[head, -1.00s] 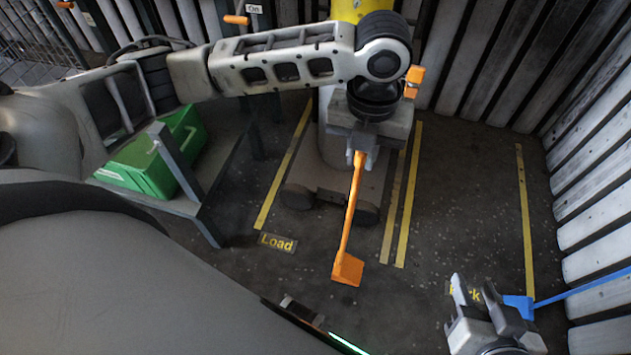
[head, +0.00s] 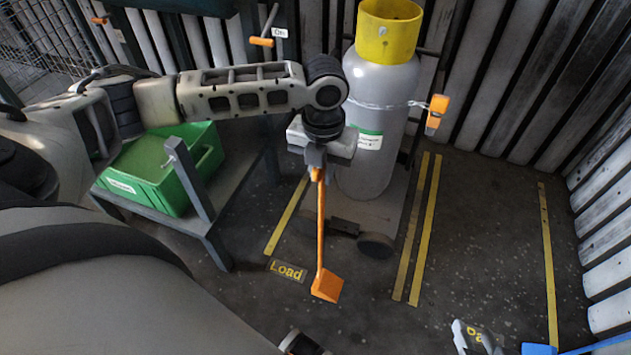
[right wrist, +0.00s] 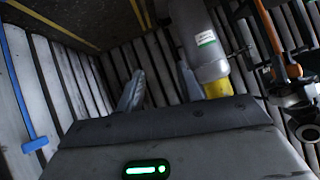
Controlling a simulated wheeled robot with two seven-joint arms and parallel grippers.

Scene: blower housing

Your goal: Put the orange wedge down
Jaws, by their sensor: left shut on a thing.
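The orange wedge (head: 327,286) is a small block on the end of a long thin orange handle. My left gripper (head: 318,172) is shut on the handle's top end, and the wedge hangs below it, just right of the Load label. I cannot tell whether the wedge touches the floor. An orange bar, likely the handle, shows at the right of the right wrist view (right wrist: 270,35). My right gripper (right wrist: 158,92) is open and empty, its fingers apart; only part of it shows at the bottom right of the head view.
A grey gas cylinder (head: 378,120) with a yellow top stands on a wheeled trolley (head: 372,215) behind the wedge. A green crate (head: 150,170) sits on a bench at left. A blue tool (head: 540,349) is at the bottom right.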

